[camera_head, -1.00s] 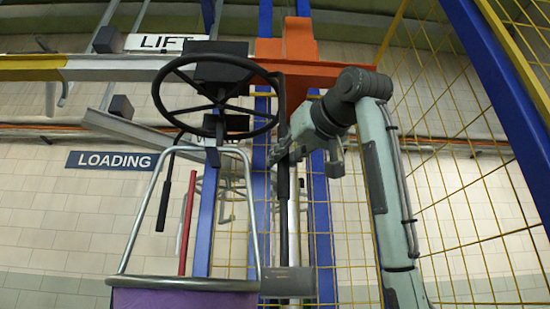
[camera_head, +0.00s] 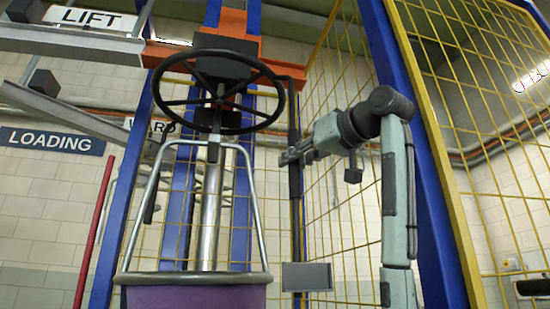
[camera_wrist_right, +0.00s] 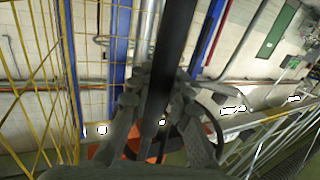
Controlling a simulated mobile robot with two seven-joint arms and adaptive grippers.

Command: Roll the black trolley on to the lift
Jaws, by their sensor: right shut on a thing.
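The black trolley (camera_head: 222,66) is a dark block partly behind a black handwheel (camera_head: 270,118). A steel frame (camera_head: 140,222) with a purple bag (camera_head: 195,298) hangs below the wheel. In the head view the trolley overlaps the orange carriage (camera_head: 236,22) of the lift, between blue posts; I cannot tell whether it touches it. My right gripper (camera_head: 290,157) is shut on a black upright bar (camera_head: 295,185) right of the wheel. The bar also crosses the right wrist view (camera_wrist_right: 172,45), between the fingers. The bar's upper joint is unclear. My left gripper is not in view.
A grey overhead rail (camera_head: 70,42) comes from the left under a LIFT sign (camera_head: 92,17). A LOADING sign (camera_head: 50,141) hangs at left. Yellow mesh fencing (camera_head: 340,215) and a thick blue post (camera_head: 405,120) stand close around my right arm. A grey plate (camera_head: 307,277) shows low.

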